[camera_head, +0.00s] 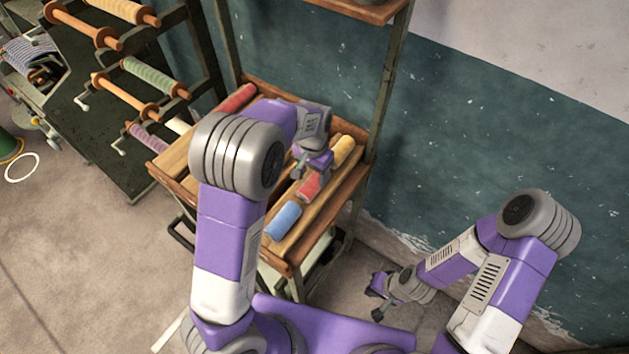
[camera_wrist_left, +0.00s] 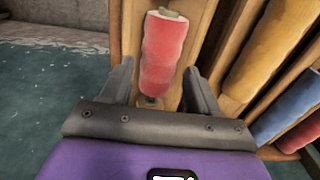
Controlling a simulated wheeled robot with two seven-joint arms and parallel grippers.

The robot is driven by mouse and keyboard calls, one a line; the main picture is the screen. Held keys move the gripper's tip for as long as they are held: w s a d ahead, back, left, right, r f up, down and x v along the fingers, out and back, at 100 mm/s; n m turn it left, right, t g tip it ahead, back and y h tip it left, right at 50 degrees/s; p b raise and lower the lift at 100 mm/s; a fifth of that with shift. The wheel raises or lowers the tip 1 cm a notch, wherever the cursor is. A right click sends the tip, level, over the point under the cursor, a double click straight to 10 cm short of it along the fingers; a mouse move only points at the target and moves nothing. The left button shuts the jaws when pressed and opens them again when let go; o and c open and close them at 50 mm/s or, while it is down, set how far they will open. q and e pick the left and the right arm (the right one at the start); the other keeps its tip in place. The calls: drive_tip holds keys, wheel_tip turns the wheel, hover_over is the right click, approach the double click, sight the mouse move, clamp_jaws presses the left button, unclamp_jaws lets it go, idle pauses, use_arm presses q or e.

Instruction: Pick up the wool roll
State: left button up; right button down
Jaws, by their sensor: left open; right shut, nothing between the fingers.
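Several wool rolls lie in the slots of a slatted wooden rack. The head view shows a red roll (camera_head: 311,185), a blue roll (camera_head: 284,220), a yellow roll (camera_head: 343,150) and another red roll (camera_head: 238,98) at the far left. My left gripper (camera_head: 300,168) is over the rack beside the nearer red roll. In the left wrist view, a red roll (camera_wrist_left: 163,50) shows between its open fingers, lying lengthwise. I cannot tell whether the fingers reach down around it. My right gripper (camera_head: 375,297) is shut and empty, low to the right of the rack.
The wooden rack (camera_head: 284,256) has upright posts and an upper shelf (camera_head: 355,8). A teal wall (camera_head: 480,120) stands behind it. A frame with thread spools (camera_head: 150,75) is at the left. In the left wrist view, a yellow roll (camera_wrist_left: 262,45) lies close right of the fingers.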

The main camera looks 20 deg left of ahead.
sight(314, 179)
use_arm(q)
wheel_tip(314, 179, down, 4)
drive_tip(key=shift+w+f, duration=0.1)
drive_tip(key=c, duration=0.8)
